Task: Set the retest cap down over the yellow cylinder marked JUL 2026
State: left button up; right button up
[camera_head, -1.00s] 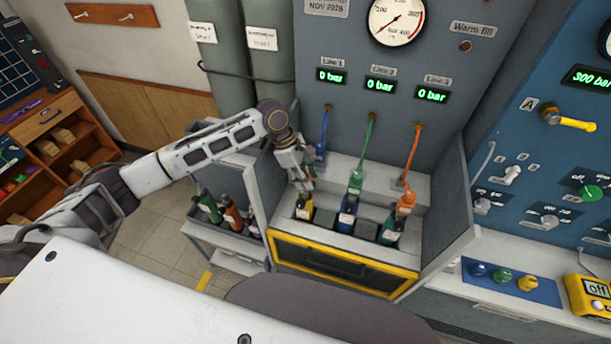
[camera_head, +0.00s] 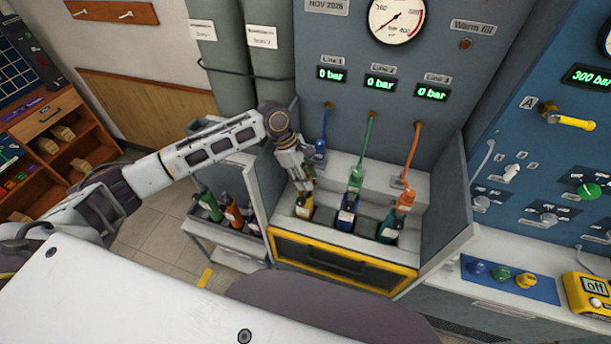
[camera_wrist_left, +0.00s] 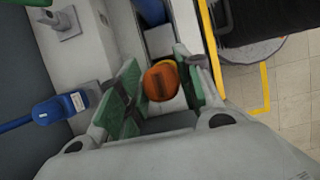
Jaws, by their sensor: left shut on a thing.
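The yellow cylinder (camera_head: 305,209) stands in the left slot of the grey bay, with a pale label on its front. Its date is too small to read. My left gripper (camera_head: 303,186) is right above it, pointing down. In the left wrist view, the green-padded fingers of my left gripper (camera_wrist_left: 158,88) are shut on an orange-brown round cap (camera_wrist_left: 161,82). In the head view the fingers hide the cap. My right gripper is not in view.
Blue (camera_head: 320,150), green (camera_head: 356,180) and orange (camera_head: 405,199) hose ends hang close by. A yellow-framed front (camera_head: 345,262) bounds the bay. A cart with several cylinders is at left.

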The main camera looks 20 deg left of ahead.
pick_arm(q)
jog(key=shift+f, duration=0.45)
dwell(0.5)
jog(key=o, duration=1)
jog(key=shift+o, duration=0.2)
jog(key=v, duration=1.2)
jog(key=shift+s+d+f, duration=0.1)
